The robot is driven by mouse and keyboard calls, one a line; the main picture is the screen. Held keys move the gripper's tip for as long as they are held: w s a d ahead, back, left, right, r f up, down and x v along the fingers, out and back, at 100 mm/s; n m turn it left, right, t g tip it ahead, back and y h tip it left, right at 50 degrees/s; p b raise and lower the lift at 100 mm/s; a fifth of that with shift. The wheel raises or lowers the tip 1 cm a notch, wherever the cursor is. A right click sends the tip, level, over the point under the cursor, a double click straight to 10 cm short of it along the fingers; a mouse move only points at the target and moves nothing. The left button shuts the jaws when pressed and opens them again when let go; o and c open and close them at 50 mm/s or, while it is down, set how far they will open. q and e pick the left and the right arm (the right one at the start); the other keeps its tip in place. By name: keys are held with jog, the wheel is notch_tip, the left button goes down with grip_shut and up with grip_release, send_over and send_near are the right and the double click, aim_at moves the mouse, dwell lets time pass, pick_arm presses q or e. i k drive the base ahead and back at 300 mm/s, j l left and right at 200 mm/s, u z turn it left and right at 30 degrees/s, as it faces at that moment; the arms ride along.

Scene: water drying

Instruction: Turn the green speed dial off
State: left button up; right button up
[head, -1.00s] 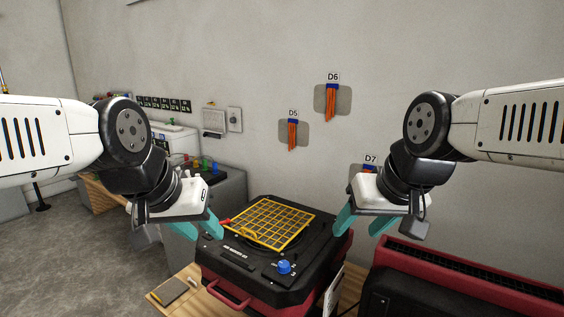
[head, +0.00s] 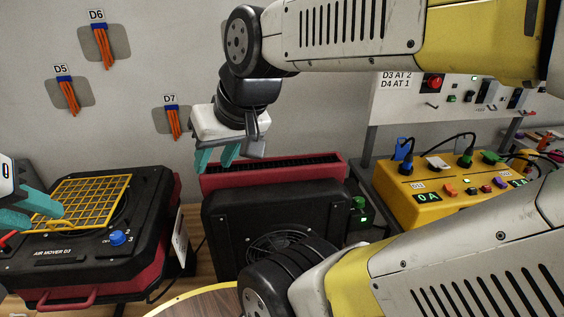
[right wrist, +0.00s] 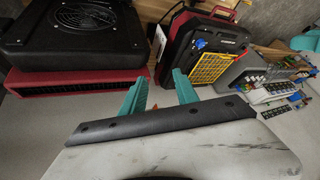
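A small green dial (head: 358,203) sits at the right side of a black-and-red air mover (head: 225,225), beside a lit green readout. My right gripper (head: 216,158) hangs above the left rear of this air mover, apart from the dial. Its teal fingers are apart and empty, as the right wrist view (right wrist: 158,92) also shows. My left gripper (head: 30,212) is at the left edge, over another air mover (head: 75,262) with a blue dial (head: 118,238). Its teal fingers are partly cut off. The green dial's pointer is too small to read.
A yellow box (head: 450,207) with knobs, plugs and cables stands right of the green dial. A yellow grille (head: 90,195) lies on the left air mover. A round wooden surface (head: 195,303) is in front. My right arm links cover much of the right side.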

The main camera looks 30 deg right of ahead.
aim_at(358, 202)
jog(key=z, duration=1.25)
